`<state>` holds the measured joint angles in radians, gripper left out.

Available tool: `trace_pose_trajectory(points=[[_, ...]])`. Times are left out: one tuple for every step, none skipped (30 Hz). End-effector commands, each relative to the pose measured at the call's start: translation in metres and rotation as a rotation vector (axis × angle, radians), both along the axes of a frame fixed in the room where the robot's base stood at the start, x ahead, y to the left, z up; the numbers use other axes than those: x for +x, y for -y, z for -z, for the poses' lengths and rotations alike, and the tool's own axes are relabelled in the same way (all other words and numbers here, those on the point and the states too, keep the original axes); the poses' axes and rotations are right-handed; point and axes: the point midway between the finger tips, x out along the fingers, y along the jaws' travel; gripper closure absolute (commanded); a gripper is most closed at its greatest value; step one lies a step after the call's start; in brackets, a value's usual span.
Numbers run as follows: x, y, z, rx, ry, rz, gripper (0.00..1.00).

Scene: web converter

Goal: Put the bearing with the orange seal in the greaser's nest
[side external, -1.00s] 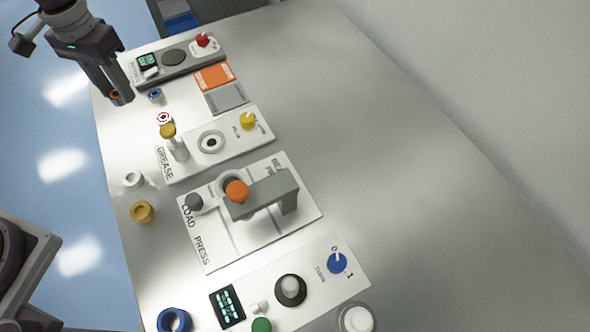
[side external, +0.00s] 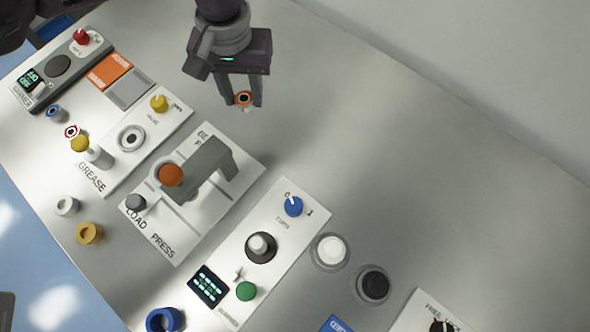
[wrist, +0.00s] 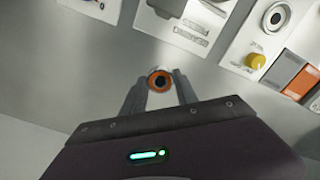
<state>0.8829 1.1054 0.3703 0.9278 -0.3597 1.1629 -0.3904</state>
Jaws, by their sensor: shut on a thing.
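My gripper (side external: 243,101) is shut on the bearing with the orange seal (side external: 244,98) and holds it in the air above the bare table, right of the grease panel. In the wrist view the orange ring of the bearing (wrist: 159,81) shows between the fingertips, its dark bore facing the camera. The greaser's nest (side external: 131,138) is a pale round seat with a dark centre on the white GREASE panel (side external: 160,125). It looks empty. In the wrist view the nest (wrist: 276,16) is at the upper right, apart from my gripper.
A yellow-topped nozzle post (side external: 80,143) stands at that panel's left end. Loose rings (side external: 66,205) lie along the near edge. The table's right side is largely clear.

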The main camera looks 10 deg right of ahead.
Motion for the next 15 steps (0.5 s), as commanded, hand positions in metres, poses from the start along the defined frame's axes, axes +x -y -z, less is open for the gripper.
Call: trace_pose_trajectory(points=[[-0.003, 0.003, 0.007, 0.002, -0.001, 0.005, 1.0], [-0.004, 0.004, 0.014, 0.002, -0.003, 0.005, 1.0], [-0.004, 0.004, 0.024, 0.004, -0.003, 0.004, 1.0], [-0.004, 0.004, 0.032, 0.004, -0.003, 0.005, 1.0], [-0.004, 0.004, 0.039, 0.003, -0.002, 0.005, 1.0], [-0.004, 0.004, 0.047, 0.002, -0.002, 0.006, 1.0], [-0.003, 0.004, 0.052, 0.001, -0.002, 0.005, 1.0], [-0.003, 0.004, 0.057, 0.001, -0.002, 0.005, 1.0], [-0.003, 0.004, 0.061, 0.0, -0.001, 0.005, 1.0], [-0.003, 0.004, 0.064, 0.0, -0.001, 0.005, 1.0], [-0.003, 0.004, 0.068, 0.0, 0.0, 0.005, 1.0], [-0.003, 0.003, 0.075, 0.001, -0.001, 0.005, 1.0], [-0.003, 0.003, 0.08, 0.002, -0.002, 0.005, 1.0], [-0.003, 0.003, 0.086, 0.001, -0.001, 0.005, 1.0], [-0.003, 0.004, 0.093, 0.001, -0.001, 0.005, 1.0]])
